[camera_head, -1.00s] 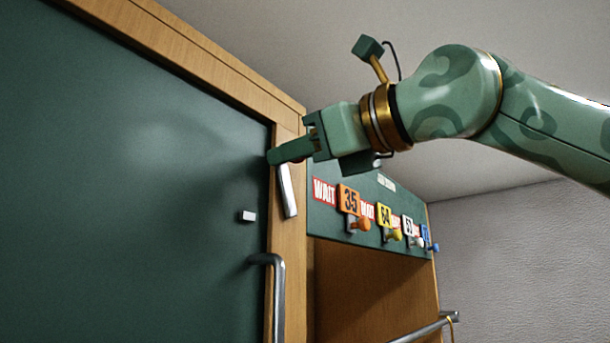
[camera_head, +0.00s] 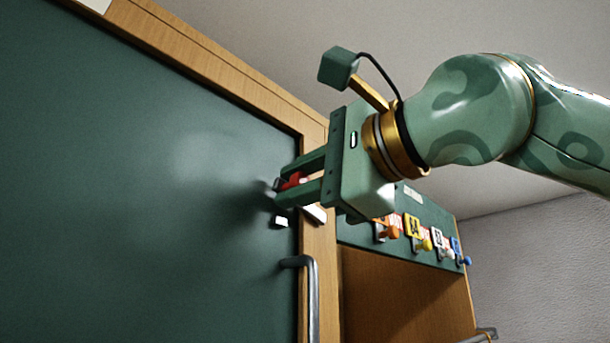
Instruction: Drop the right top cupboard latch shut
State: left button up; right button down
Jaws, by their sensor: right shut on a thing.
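The right top cupboard latch shows as a short pale metal bar (camera_head: 314,213) on the wooden frame beside the green door (camera_head: 130,190). A red piece (camera_head: 292,180), which looks like the latch's grip, sits between the fingers of my right gripper (camera_head: 288,186). The gripper is shut on it from the right, at the door's edge. The fingers hide much of the latch, so its exact angle is unclear. A small white block (camera_head: 281,221) is on the door just below the fingertips. My left gripper is not in view.
A metal door handle (camera_head: 313,295) stands out below the latch. Right of the frame, a green board (camera_head: 428,210) carries several coloured pegs with number tags, above an open wooden recess (camera_head: 400,295). The space in front of the door at left is clear.

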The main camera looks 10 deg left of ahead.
jog(key=shift+s+a+f+n+b, duration=0.1)
jog(key=shift+f+n+b, duration=0.05)
jog(key=shift+f+n, duration=0.55)
jog(key=shift+f+n+b, duration=0.15)
jog(key=shift+f+n, duration=0.2)
jog(key=shift+n, duration=0.55)
jog(key=c, duration=1.3)
grip_release()
jog(key=b+v, duration=0.4)
jog(key=v, duration=1.2)
jog(key=shift+s, duration=0.1)
